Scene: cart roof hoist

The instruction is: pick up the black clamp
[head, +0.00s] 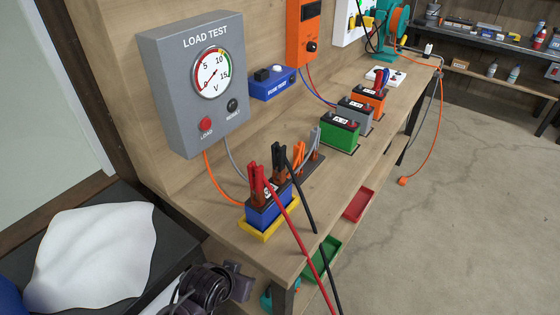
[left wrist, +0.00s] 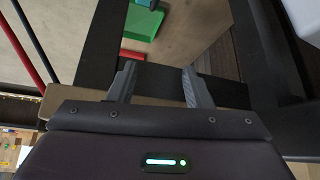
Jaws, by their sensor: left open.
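The black clamp (head: 278,154) stands upright on the workbench, just behind the red clamp (head: 256,182). A black cable (head: 305,208) runs from it down over the bench's front edge. I cannot tell whether its lower end sits on the blue battery (head: 268,212) or on the dark stand behind it. My left gripper (left wrist: 160,86) is open and empty in the left wrist view, low by the bench's near end; the clamp is not in that view. Dark parts of my left arm show at the bottom of the head view. My right gripper is not in view.
Orange and grey clamps (head: 299,156) stand beside the black clamp. The red cable (head: 293,232) crosses the bench's front edge. The grey load tester (head: 190,85) is on the wall behind. Green (head: 322,262) and red (head: 359,204) trays lie below the bench top.

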